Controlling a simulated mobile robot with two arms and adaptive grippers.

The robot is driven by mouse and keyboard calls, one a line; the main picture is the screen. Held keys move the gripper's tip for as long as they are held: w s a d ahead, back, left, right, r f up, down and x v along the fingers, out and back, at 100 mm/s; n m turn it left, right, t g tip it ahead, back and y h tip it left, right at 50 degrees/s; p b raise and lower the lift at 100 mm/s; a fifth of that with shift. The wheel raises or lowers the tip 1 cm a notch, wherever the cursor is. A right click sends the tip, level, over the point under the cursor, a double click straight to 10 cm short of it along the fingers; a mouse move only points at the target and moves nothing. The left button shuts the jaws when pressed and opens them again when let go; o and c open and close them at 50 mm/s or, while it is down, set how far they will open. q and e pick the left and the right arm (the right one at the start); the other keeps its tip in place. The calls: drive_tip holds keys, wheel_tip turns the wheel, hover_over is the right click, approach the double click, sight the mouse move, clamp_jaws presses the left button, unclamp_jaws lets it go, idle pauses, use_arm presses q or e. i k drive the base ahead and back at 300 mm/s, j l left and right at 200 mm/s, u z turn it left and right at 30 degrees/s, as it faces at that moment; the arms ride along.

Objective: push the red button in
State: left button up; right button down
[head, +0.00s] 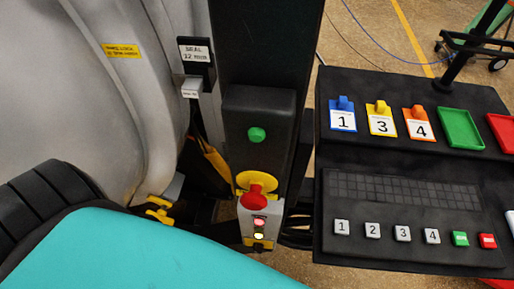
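A red mushroom-shaped button (254,196) stands out from a yellow round base on the front of the dark column. Below it is a small grey box with a red lamp and a pale lit lamp (258,236). A green button (257,134) sits higher on the same column. A small square red key (488,241) is at the right end of the key row on the black console. Neither of my grippers is in view, and nothing touches the red button or the red key.
The black console (350,255) stands right of the column, with numbered grey keys, a green key and numbered tags. A green tray (460,129) and a red tray (503,131) lie on its upper panel. The pale furnace body (60,100) fills the left. A teal surface covers the lower left.

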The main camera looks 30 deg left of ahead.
sight(253, 200)
drive_tip(key=u, duration=0.9)
